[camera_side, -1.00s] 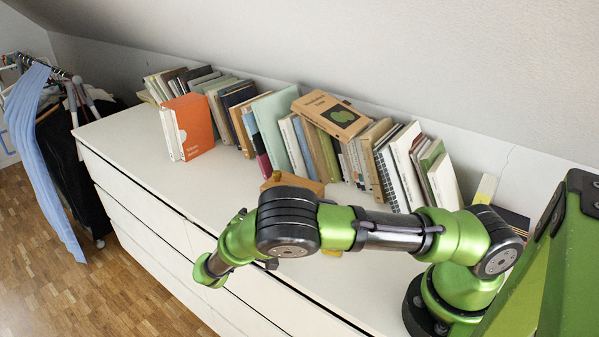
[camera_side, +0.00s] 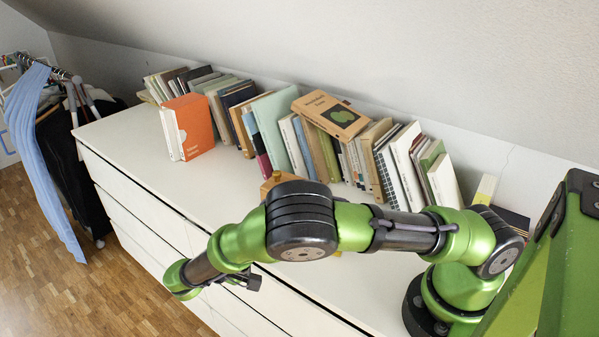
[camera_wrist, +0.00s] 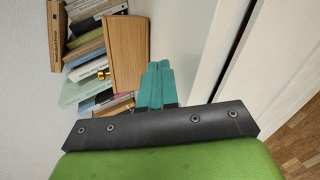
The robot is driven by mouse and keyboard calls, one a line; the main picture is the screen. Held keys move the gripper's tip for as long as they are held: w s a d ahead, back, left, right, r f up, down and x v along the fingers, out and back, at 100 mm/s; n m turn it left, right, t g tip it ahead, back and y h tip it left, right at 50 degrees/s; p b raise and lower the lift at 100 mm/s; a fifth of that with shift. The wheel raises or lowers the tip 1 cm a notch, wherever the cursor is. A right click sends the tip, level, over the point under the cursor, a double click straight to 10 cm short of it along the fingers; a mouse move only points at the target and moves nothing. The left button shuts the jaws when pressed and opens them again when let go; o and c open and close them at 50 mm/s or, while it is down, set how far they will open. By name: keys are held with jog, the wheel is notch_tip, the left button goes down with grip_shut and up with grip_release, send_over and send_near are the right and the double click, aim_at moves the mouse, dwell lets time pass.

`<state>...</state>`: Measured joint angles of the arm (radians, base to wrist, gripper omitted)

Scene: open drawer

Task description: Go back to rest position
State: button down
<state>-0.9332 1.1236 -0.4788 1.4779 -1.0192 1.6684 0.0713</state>
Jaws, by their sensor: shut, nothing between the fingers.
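My gripper shows in the wrist view (camera_wrist: 159,68) as teal fingers pressed together, with nothing between them. In the side view the fingers cannot be made out clearly; the end of my arm hangs over the front of the white dresser (camera_side: 135,150). The dresser's drawer fronts (camera_side: 150,207) face the lower left, and a dark gap runs under the top edge at its right part. In the wrist view, white dresser panels (camera_wrist: 210,50) with dark gaps between them lie to the right of the fingers.
A row of books (camera_side: 275,125) stands along the wall on the dresser top. A wooden box (camera_side: 285,180) sits partly hidden behind my arm; it also shows in the wrist view (camera_wrist: 128,50). Clothes on a rack (camera_side: 45,150) hang at the left. Parquet floor (camera_side: 60,285) is free in front.

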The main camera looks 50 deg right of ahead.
jog(key=s+r+y, duration=0.1)
jog(key=y, duration=0.1)
jog(key=s+d+r+g+y, duration=0.1)
jog(key=y, duration=0.1)
jog(key=s+r+m+g+y, duration=0.1)
jog(key=s, duration=0.1)
jog(key=shift+d+y, duration=0.2)
jog(key=shift+y, duration=0.2)
jog(key=s+d+r+m+t+y, duration=0.2)
jog(key=s+r+m+t+y, duration=0.1)
jog(key=r, duration=0.7)
jog(key=s+d+r+m+t+y, duration=0.2)
jog(key=s+r+t+y, duration=0.4)
jog(key=s+r, duration=0.3)
notch_tip(320, 180, up, 2)
jog(key=shift+d+r+m+y, duration=0.1)
jog(key=shift+d+m+y, duration=0.05)
jog(key=shift+m+y, duration=0.4)
